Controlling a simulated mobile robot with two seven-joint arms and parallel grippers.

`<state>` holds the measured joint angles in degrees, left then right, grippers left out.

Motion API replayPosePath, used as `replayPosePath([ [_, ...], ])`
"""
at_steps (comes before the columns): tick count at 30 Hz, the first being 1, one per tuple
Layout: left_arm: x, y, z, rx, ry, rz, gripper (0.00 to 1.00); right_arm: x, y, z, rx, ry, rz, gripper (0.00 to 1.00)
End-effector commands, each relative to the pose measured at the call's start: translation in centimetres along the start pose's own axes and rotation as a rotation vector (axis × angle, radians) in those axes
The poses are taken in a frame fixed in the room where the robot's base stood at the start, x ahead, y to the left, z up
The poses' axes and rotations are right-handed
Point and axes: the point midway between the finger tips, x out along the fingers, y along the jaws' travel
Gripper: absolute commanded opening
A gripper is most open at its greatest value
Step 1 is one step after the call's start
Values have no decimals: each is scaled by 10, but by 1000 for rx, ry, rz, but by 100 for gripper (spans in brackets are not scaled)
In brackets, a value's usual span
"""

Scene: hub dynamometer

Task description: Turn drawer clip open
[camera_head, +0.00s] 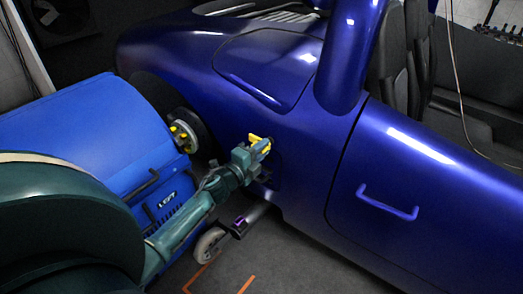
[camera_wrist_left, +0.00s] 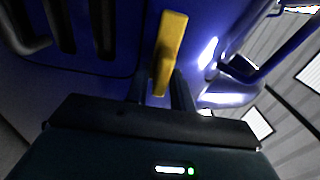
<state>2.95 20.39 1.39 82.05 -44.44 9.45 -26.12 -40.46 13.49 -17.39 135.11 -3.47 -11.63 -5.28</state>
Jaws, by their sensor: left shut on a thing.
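The yellow clip (camera_wrist_left: 170,48) stands out against a blue panel in the left wrist view, its near end between my left fingers. My left gripper (camera_wrist_left: 161,92) is shut on it. In the head view my left gripper (camera_head: 262,147) is beside the purple-blue car's lower side, with a yellow part of the clip (camera_head: 254,138) showing at its tip. The gripper hides much of the clip and what it is fixed to there. My right gripper is not in view.
The blue dynamometer unit (camera_head: 80,128) marked LEFT stands at the left, close to a hub (camera_head: 181,138) with yellow nuts. A caster wheel (camera_head: 211,245) is below my left wrist. The car door with its handle (camera_head: 388,203) is at right. Grey floor is open at the bottom.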

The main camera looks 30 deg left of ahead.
Motion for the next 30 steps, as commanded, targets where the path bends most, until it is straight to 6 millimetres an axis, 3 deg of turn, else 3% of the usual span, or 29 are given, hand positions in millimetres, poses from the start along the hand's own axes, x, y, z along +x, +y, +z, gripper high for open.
replayPosePath([
  [11, -1, 1, 0, 9, 0, 3, 1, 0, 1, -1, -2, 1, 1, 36],
  [12, -1, 1, 0, 9, 0, 3, 27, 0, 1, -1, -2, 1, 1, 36],
  [15, 0, 1, 0, 8, 0, 2, 35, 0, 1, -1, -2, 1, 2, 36],
  [24, -4, 0, 0, 5, 0, 1, 35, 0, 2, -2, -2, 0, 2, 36],
  [30, -33, 0, 0, 5, 0, 5, 35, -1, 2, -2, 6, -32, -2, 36],
])
